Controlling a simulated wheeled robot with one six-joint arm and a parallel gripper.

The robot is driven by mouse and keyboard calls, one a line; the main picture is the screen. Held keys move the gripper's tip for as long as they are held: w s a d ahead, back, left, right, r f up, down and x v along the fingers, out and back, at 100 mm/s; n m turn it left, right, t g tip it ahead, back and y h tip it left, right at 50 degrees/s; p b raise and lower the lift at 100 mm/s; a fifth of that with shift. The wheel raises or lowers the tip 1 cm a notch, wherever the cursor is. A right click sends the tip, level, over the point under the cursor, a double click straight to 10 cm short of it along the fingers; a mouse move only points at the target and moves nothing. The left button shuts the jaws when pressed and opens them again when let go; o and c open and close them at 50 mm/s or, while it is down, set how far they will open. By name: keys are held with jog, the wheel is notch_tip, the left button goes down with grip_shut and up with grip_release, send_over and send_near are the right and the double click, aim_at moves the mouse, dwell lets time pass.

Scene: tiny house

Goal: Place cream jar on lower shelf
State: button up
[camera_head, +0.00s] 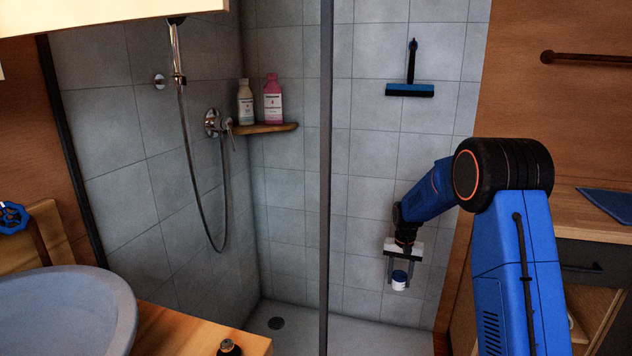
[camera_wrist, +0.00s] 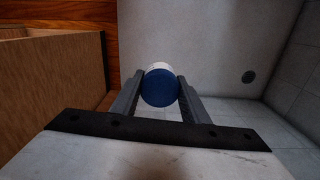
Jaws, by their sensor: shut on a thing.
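The cream jar (camera_head: 399,280) is small and white with a blue lid. My gripper (camera_head: 399,277) is shut on it and holds it in the air, in front of the shower's tiled wall. The wrist view shows the jar (camera_wrist: 160,86) with its blue lid toward the camera, between the two fingers of my gripper (camera_wrist: 160,90). A wooden corner shelf (camera_head: 265,128) in the shower bears two bottles, left of my gripper and higher. I cannot tell which shelf is the lower shelf. An open wooden compartment (camera_head: 592,310) lies below the counter at the right.
A dark vertical shower post (camera_head: 326,180) stands between the corner shelf and my arm. A round sink (camera_head: 65,312) is at the lower left. A wooden counter (camera_head: 585,215) is at the right. A wooden panel (camera_wrist: 55,75) shows left of the jar in the wrist view.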

jog(key=s+f+n, duration=0.2)
jog(key=s+f, duration=0.3)
jog(key=f, duration=0.6)
jog(key=s+f+n, duration=0.2)
jog(key=s+f, duration=0.3)
jog(key=f, duration=0.6)
jog(key=shift+a+f, duration=0.35)
jog(key=shift+f, duration=0.05)
jog(key=shift+w, duration=0.1)
